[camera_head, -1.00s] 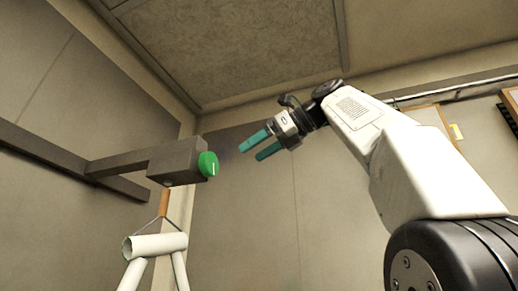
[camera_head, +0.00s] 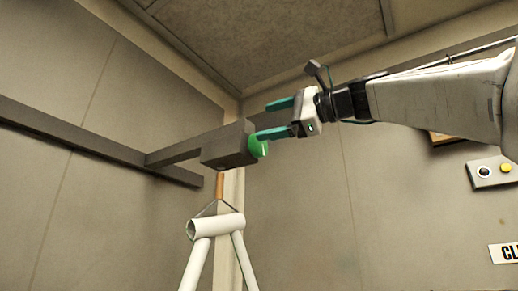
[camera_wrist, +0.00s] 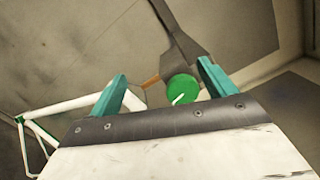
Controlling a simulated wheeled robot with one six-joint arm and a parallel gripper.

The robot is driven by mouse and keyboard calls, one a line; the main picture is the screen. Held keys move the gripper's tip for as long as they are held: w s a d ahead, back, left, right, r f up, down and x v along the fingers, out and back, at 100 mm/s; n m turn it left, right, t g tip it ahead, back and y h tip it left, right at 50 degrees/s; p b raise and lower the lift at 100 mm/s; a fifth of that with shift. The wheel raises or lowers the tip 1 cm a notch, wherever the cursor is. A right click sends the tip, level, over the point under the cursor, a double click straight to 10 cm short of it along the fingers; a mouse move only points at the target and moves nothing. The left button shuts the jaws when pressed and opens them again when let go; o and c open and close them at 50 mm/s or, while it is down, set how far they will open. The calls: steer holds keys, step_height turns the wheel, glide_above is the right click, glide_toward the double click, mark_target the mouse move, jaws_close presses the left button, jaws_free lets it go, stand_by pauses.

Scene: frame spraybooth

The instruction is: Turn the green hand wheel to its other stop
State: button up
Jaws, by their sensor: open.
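The green hand wheel (camera_head: 258,148) sits on the right end of a dark grey box (camera_head: 228,145) on a horizontal arm. In the wrist view the wheel (camera_wrist: 182,88) faces me as a round disc with a white line pointing to its lower left. My gripper (camera_head: 268,118) is open, its two teal fingers apart, right by the wheel. In the head view the lower finger overlaps the wheel's upper edge; contact cannot be told. In the wrist view the wheel shows between the fingers of my gripper (camera_wrist: 160,78), nearer the right one. Nothing is held.
A white tubular frame (camera_head: 217,227) hangs by a wire from an orange piece (camera_head: 220,186) below the box. Dark beams (camera_head: 90,145) run along the left wall. A control panel with buttons (camera_head: 495,172) is on the right wall. The space below my arm looks clear.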

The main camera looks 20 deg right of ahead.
mark_target(262, 146)
steer(key=w+d+f+n+t+h, duration=0.3)
steer(key=w+d+n+t, duration=0.2)
steer(key=n, duration=0.5)
steer(key=x, duration=0.7)
steer(key=shift+w+a+r, duration=0.15)
steer(key=shift+w+r, duration=0.05)
steer(key=shift+w, duration=0.1)
steer(key=shift+m, duration=0.3)
steer(key=c, duration=1)
